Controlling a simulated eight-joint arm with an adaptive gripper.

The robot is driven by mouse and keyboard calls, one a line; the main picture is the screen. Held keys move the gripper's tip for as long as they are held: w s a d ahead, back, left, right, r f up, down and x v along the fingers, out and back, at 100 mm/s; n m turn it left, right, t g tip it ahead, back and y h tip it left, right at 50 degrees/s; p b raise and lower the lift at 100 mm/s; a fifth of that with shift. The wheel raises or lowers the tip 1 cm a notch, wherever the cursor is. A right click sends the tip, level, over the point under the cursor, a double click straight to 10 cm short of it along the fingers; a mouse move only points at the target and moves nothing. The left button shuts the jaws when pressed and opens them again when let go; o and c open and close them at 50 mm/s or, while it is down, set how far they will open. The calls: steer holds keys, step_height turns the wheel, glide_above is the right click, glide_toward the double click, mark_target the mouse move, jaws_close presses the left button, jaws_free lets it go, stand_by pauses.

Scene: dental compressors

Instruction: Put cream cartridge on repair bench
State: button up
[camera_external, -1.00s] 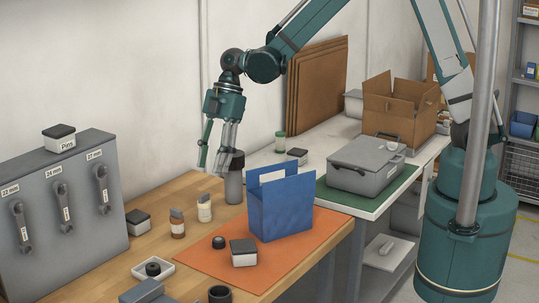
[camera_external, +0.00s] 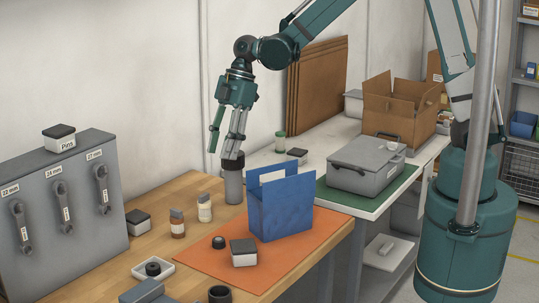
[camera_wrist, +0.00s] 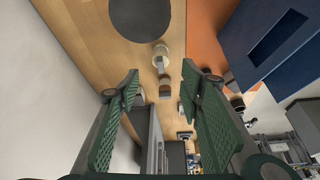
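A cream cartridge (camera_external: 205,208) with a grey top stands upright on the wooden bench (camera_external: 190,187), beside a similar red-brown cartridge (camera_external: 177,224). In the wrist view the cream cartridge (camera_wrist: 160,52) shows ahead, between the directions of the two fingertips, with the brown one (camera_wrist: 166,89) just below it. My gripper (camera_external: 226,145) is open and empty, pointing down above the back of the wooden bench, near the dark-lidded grey bottle (camera_external: 234,185). Its green fingers are spread apart in the wrist view (camera_wrist: 160,74). Nothing marks which surface is the repair bench.
A blue holder (camera_external: 282,208) stands on an orange mat (camera_external: 205,262) on the wooden bench. A white bench (camera_external: 262,158) with a green mat (camera_external: 335,195), grey case (camera_external: 360,170) and open carton (camera_external: 398,110) adjoins it. A grey wrench cabinet (camera_external: 75,210) stands left.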

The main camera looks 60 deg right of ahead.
steer(key=s+d+r+m+t+h, duration=0.1)
steer(key=s+d+r+m+t, duration=0.1)
steer(key=s+d+r+m, duration=0.6)
steer(key=s+d+r+m+t+h, duration=0.3)
steer(key=s+d+r, duration=0.5)
steer(key=d, duration=0.6)
steer(key=s+d+m+t, duration=0.1)
steer(key=s+d+m, duration=0.4)
steer(key=s, duration=0.5)
steer(key=shift+d+f+t, duration=0.3)
steer(key=shift+d+f, duration=0.15)
steer(key=shift+d, duration=0.6)
